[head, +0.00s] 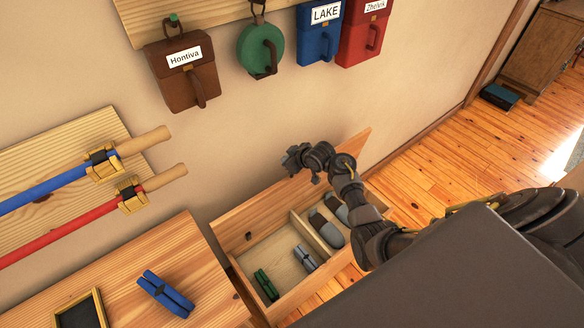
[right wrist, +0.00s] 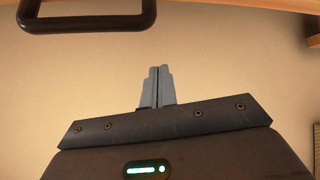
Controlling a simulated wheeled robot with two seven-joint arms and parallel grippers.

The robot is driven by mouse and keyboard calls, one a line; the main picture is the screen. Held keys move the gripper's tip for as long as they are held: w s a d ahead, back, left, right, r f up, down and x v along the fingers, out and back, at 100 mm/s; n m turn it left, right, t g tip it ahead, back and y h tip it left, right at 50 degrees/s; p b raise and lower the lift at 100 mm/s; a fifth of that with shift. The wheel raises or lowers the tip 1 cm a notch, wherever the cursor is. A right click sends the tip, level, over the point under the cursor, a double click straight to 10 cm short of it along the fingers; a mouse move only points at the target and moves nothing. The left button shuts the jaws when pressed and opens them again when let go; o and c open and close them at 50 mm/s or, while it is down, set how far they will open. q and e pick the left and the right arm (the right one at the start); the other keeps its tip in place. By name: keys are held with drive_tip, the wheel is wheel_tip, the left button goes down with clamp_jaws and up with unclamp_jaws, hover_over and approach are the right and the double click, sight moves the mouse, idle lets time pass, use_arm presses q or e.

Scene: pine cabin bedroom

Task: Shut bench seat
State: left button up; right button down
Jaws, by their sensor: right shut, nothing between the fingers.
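The wooden bench (head: 289,303) stands against the wall with its seat lid (head: 262,207) raised, so the inside is open to view. Inside lie a pair of grey slippers (head: 327,230), a grey item (head: 305,257) and a green item (head: 266,284). My right gripper (head: 292,160) is shut and empty, near the wall and the upper edge of the lid. Whether it touches the lid I cannot tell. In the right wrist view its closed fingers (right wrist: 157,87) point at the bare wall. My left gripper is not in view.
Bags hang on the wall above: brown (head: 182,75), green (head: 262,50), blue (head: 319,35) and red (head: 364,30). A wooden table (head: 190,252) with a blue item (head: 166,293) stands left of the bench. Open floor (head: 440,145) lies to the right.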

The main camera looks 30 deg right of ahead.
drive_tip(key=f, duration=0.1)
drive_tip(key=p, duration=0.1)
drive_tip(key=f+p, duration=0.1)
drive_tip(key=shift+s+d+f, duration=0.3)
drive_tip(key=shift+s+d, duration=0.1)
drive_tip(key=shift+s+d+f, duration=0.2)
drive_tip(key=shift+s, duration=0.25)
drive_tip(key=shift+f, duration=0.15)
